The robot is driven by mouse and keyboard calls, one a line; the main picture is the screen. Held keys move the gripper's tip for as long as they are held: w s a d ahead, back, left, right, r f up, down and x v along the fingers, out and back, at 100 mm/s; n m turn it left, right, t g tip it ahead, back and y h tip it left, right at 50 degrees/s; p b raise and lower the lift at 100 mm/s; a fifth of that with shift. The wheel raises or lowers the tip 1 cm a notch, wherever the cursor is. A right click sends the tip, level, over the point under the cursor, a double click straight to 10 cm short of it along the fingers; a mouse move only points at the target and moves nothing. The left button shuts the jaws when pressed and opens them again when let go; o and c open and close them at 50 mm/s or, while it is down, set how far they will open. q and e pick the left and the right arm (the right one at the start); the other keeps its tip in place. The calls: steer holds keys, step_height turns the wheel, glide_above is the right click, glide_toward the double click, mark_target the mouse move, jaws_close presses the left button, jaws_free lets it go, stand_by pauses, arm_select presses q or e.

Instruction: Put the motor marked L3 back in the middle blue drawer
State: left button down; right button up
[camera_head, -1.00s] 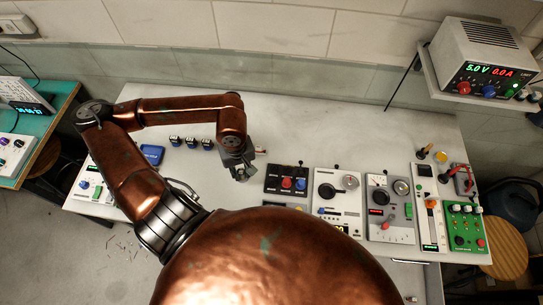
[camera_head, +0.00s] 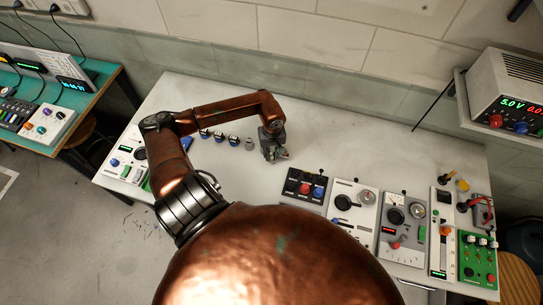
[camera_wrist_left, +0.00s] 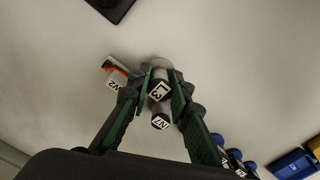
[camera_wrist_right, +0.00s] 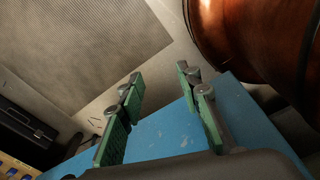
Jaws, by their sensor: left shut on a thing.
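The motor marked L3 (camera_wrist_left: 160,89) is between the fingers of my left gripper (camera_wrist_left: 160,97), which is shut on it. In the head view my left gripper (camera_head: 277,157) is over the rear middle of the white bench and mostly hides the motor. My right gripper (camera_wrist_right: 165,95) is open and empty, above a blue surface (camera_wrist_right: 165,132). I cannot make out the middle blue drawer.
Several small blue-marked parts (camera_head: 219,136) stand in a row left of the left gripper. A black switch box (camera_head: 304,187) and panels with knobs (camera_head: 352,210) line the bench front and right. A power supply (camera_head: 508,95) sits on a wall shelf. The bench's back strip is clear.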

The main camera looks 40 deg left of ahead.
arm_select(q)
steer(key=shift+f, duration=0.95)
steer(key=shift+f, duration=0.1)
steer(key=shift+f, duration=0.1)
steer(key=c, duration=1.8)
jaws_free()
steer(key=shift+o, duration=0.2)
steer(key=shift+r, duration=0.2)
